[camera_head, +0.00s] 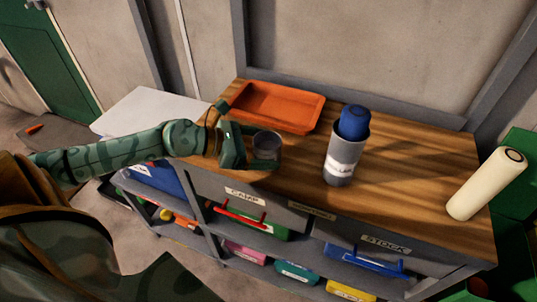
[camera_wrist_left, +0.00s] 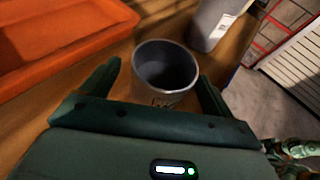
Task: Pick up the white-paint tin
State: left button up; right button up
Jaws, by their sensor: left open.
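A small grey open-topped tin (camera_head: 267,146) stands at the front left part of the wooden bench top. It also shows in the left wrist view (camera_wrist_left: 165,72), upright, with a dark empty-looking inside and a dark mark on its front too unclear to read. My left gripper (camera_head: 262,152) is open, with one finger on each side of this tin. In the left wrist view the fingers (camera_wrist_left: 159,78) stand either side of it, with a visible gap at least on the left.
An orange tray (camera_head: 272,107) lies behind the tin. A grey labelled container (camera_head: 343,160) holding a blue-topped item (camera_head: 354,122) stands to the right. A cream roll (camera_head: 486,184) stands at the right end. The bench top (camera_head: 420,160) between them is clear. Shelves with bins are below.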

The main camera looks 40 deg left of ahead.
pick_arm(q)
jog(key=shift+w+d+f, duration=0.15)
jog(key=shift+w+d, duration=0.25)
jog(key=c, duration=1.2)
jog(key=shift+o, duration=0.2)
